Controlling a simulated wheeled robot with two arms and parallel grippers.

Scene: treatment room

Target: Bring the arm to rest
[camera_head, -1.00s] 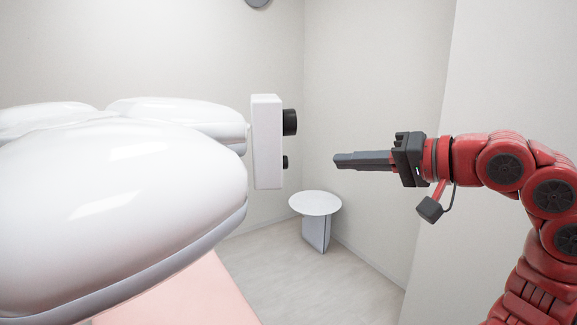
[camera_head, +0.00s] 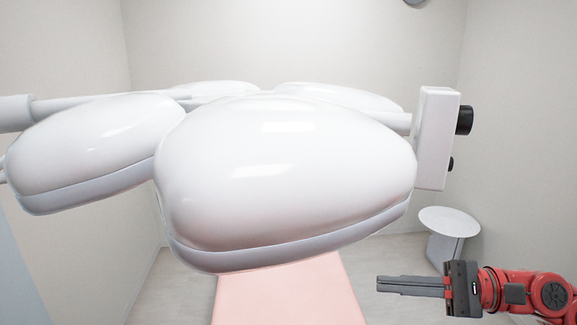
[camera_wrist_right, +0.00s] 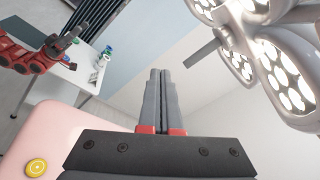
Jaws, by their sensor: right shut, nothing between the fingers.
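My right gripper (camera_head: 384,284) is at the lower right of the head view, red arm behind it. Its grey fingers lie together, point left and hold nothing. In the right wrist view the closed fingers (camera_wrist_right: 162,78) stand in the middle, touching nothing. A second red arm, mine, shows at the upper left of the wrist view with its dark gripper (camera_wrist_right: 74,36) near a white table. It is too small to tell whether that gripper is open. The left gripper does not show in the head view.
White surgical lamp heads (camera_head: 285,165) fill the middle of the head view, above a pink bed (camera_head: 285,295). A white wall-side device (camera_head: 437,140) and a small round table (camera_head: 449,221) are at right. A white table (camera_wrist_right: 85,70) holds small bottles. A yellow disc (camera_wrist_right: 36,167) lies on the bed.

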